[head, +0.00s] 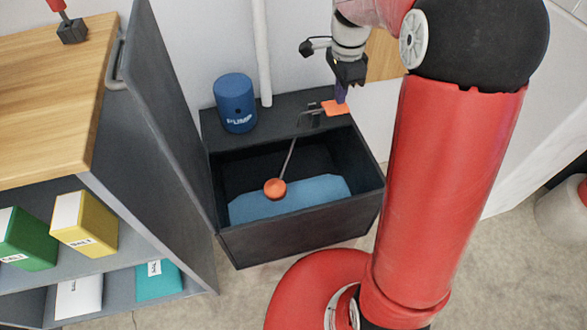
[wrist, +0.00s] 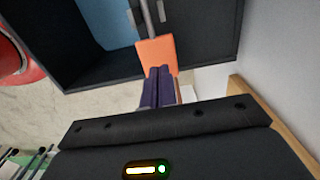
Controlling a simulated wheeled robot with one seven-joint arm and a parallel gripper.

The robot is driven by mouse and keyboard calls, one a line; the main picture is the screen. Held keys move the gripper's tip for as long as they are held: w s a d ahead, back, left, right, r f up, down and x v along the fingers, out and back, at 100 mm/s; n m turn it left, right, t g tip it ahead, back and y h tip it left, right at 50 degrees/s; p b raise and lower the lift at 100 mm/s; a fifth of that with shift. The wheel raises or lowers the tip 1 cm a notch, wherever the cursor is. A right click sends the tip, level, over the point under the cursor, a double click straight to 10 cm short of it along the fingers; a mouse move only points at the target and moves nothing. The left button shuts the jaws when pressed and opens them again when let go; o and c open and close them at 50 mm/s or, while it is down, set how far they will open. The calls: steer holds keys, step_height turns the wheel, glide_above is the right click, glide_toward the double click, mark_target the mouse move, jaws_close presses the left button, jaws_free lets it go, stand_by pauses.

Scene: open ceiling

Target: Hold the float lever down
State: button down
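The float lever's orange paddle (head: 335,107) sits at the back rim of a dark tank (head: 300,233), on a small bracket. A thin rod (head: 289,158) runs from it down to an orange float ball (head: 275,188) in the tank, by the blue water (head: 310,194). My gripper (head: 341,97) is at the paddle, pointing down. In the wrist view its two dark fingers (wrist: 158,74) lie side by side, shut, with tips overlapping the paddle (wrist: 156,54). I cannot tell whether they touch it. Nothing shows between the fingers.
A blue pump (head: 236,103) stands on the tank's back left ledge, beside a white vertical pipe (head: 262,50). A grey shelf unit with a wooden top (head: 50,90) stands close on the left, holding several boxes. The wall is right behind the tank.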

mark_target(339, 106)
steer(key=shift+f+b, duration=0.95)
steer(key=shift+f, duration=0.7)
steer(key=shift+r, duration=0.1)
stand_by(2.2)
step_height(339, 106, up, 7)
steer(key=p, duration=0.6)
steer(key=shift+r, duration=0.1)
